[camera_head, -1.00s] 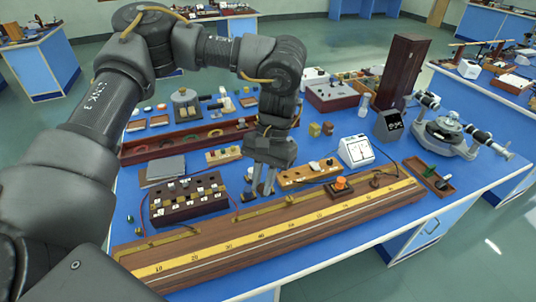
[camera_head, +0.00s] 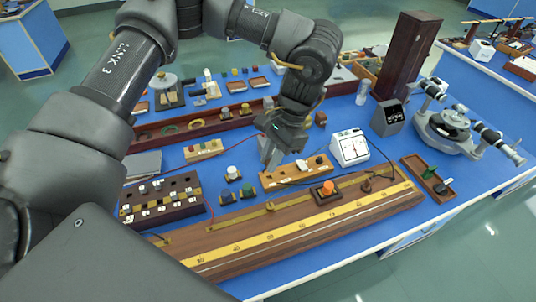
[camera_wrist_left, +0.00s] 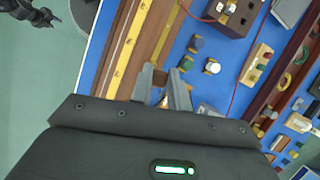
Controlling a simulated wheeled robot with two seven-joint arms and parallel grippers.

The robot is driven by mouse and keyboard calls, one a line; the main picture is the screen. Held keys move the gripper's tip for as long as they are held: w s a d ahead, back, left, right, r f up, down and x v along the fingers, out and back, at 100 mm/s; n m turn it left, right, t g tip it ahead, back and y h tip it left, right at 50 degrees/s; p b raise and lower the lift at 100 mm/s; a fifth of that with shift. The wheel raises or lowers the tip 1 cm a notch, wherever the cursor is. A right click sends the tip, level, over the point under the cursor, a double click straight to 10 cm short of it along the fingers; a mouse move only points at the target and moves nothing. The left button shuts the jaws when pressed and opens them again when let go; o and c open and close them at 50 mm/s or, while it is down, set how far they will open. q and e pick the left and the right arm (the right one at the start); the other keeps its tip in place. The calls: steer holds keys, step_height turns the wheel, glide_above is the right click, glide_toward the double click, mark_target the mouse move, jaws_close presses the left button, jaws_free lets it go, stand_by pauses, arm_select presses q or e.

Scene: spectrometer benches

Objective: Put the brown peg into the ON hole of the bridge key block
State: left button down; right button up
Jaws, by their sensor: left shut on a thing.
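My left gripper (camera_head: 272,158) points down at the left end of a light wooden block (camera_head: 290,177), which I take for the bridge key block. It is shut on a small tan-brown thing (camera_wrist_left: 164,101), probably the brown peg, mostly hidden by the fingers. The block carries a white knob (camera_head: 302,165) and a dark knob or hole near its right end. Its ON marking is too small to read. I cannot tell whether the held thing touches the block. A dark jointed part (camera_wrist_left: 30,12) at the wrist view's top left may be my right gripper.
A long wooden scale board (camera_head: 290,222) with an orange knob (camera_head: 328,188) lies in front. White, blue and green knobs stand left of the block. A dark plug box (camera_head: 160,200) is further left. A white meter (camera_head: 350,148) stands close on the right, with wires around.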

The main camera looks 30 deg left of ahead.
arm_select(q)
steer(key=w+d+f+m+t+p, duration=0.1)
steer(key=w+f+m+t, duration=0.25)
steer(key=m, duration=0.75)
steer(key=w+d+f+m+t+p, duration=0.2)
steer(key=w+m+t, duration=0.2)
steer(key=m, duration=0.6)
steer(key=w+a+f+m+g+h+p, duration=0.1)
steer(key=w+a+f+m+h+p, duration=0.2)
steer(key=m, duration=1.8)
steer(key=w+a+f+h, duration=0.1)
steer(key=a+f+h, duration=0.2)
steer(key=a+f, duration=0.3)
steer(key=shift+a+f+m+g, duration=0.3)
steer(key=shift+f+m+g, duration=0.05)
steer(key=shift+m, duration=0.05)
arm_select(e)
step_height(320, 180, up, 7)
steer(key=shift+w+d+f, duration=0.2)
arm_select(q)
steer(key=shift+f, duration=0.2)
arm_select(e)
steer(key=shift+f, duration=0.15)
